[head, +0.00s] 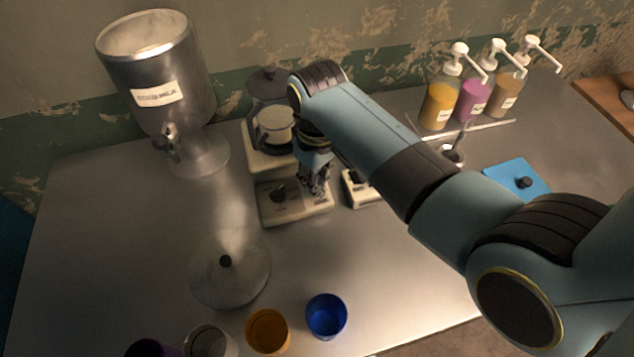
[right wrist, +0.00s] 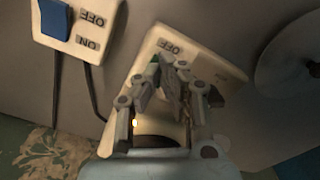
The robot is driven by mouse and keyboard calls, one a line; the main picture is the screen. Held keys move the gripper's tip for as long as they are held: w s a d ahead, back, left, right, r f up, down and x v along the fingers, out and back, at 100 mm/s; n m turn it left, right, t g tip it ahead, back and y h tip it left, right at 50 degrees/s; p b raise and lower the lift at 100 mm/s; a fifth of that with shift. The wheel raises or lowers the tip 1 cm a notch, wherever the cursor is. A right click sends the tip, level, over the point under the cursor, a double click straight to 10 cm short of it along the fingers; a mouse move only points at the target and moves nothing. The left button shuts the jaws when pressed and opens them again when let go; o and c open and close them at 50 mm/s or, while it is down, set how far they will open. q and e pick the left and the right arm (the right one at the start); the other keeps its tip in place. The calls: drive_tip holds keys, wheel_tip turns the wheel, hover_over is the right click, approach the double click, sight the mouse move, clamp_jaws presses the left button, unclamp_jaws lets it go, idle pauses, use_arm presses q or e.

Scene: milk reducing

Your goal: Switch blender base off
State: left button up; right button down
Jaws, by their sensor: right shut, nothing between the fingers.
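A glass jug (head: 273,127) sits on the taller rear part. In the right wrist view the base (right wrist: 205,62) shows an OFF label and a small lit lamp (right wrist: 135,122). My right gripper (head: 318,190) is shut and empty, low over the right side of the base's front part. Its fingertips (right wrist: 172,72) are close to the OFF label; I cannot tell whether they touch. They hide part of the panel. My left gripper is out of view.
A small cream switch box (head: 358,188) stands just right of the base; its blue switch (right wrist: 54,17) shows in the right wrist view. A metal dispenser (head: 160,75) stands left, a clear lid (head: 230,280) and several cups in front. Pump bottles (head: 440,105) stand at back right.

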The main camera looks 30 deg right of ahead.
drive_tip(key=shift+f, duration=0.15)
wheel_tip(320, 180, up, 3)
drive_tip(key=p, duration=0.3)
drive_tip(key=shift+f, duration=0.2)
drive_tip(key=shift+r, duration=2.25)
drive_tip(key=shift+s+f, duration=0.1)
